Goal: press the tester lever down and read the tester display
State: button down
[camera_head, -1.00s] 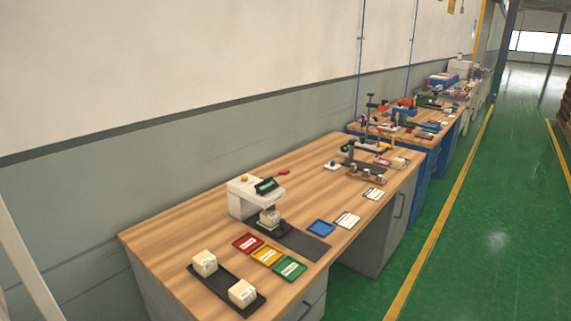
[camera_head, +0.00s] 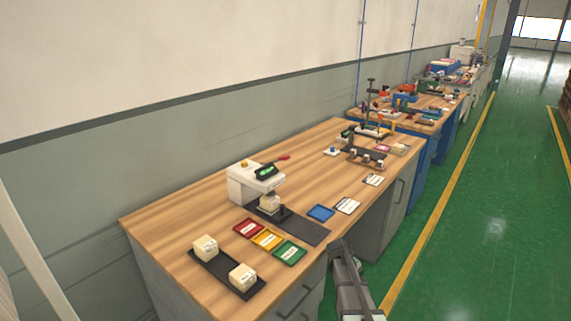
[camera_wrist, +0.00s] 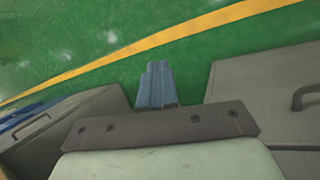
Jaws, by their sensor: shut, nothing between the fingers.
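The tester (camera_head: 240,186) is a white unit on the wooden bench, with a yellow button on top. Its dark display (camera_head: 266,171) shows a small green readout, too small to read. A red-tipped lever (camera_head: 283,158) sticks out beyond the display and looks raised. A pale foam block (camera_head: 270,203) sits under the tester head on a black base. My gripper (camera_head: 338,243) is at the bench's front edge, to the right of and apart from the tester. In the wrist view my gripper's fingers (camera_wrist: 157,72) are together and empty, above the green floor.
Red (camera_head: 248,228), yellow (camera_head: 267,239) and green (camera_head: 290,252) trays lie in front of the tester. Two pale blocks sit on a black tray (camera_head: 226,273). A blue tray (camera_head: 320,213) and white cards lie to the right. A stand (camera_head: 364,155) is farther back.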

jog(key=w+d+r+n+t+h, duration=0.1)
jog(key=w+d+r, duration=0.1)
jog(key=w+r, duration=0.8)
jog(key=w+d+r+t, duration=0.1)
jog(key=w+d+r, duration=0.1)
jog(key=w+r, duration=0.75)
jog(key=w+a+r+y, duration=0.2)
jog(key=w+a+r, duration=0.2)
jog(key=a+r, duration=0.4)
jog(key=w+a+r+n+y, duration=0.1)
jog(key=w+a+r+y, duration=0.2)
jog(key=a+r, duration=0.6)
jog(key=w+a+r+y, duration=0.2)
jog(key=w+a+r, duration=0.5)
jog(key=r, duration=1.1)
jog(key=shift+a+r, duration=0.3)
jog(key=shift+a, duration=0.95)
send_over(284, 156)
notch_tip(284, 156, down, 12)
jog(key=shift+s+d+f, duration=0.15)
jog(key=shift+f, duration=0.05)
jog(key=shift+d+f, duration=0.1)
jog(key=shift+f, duration=0.6)
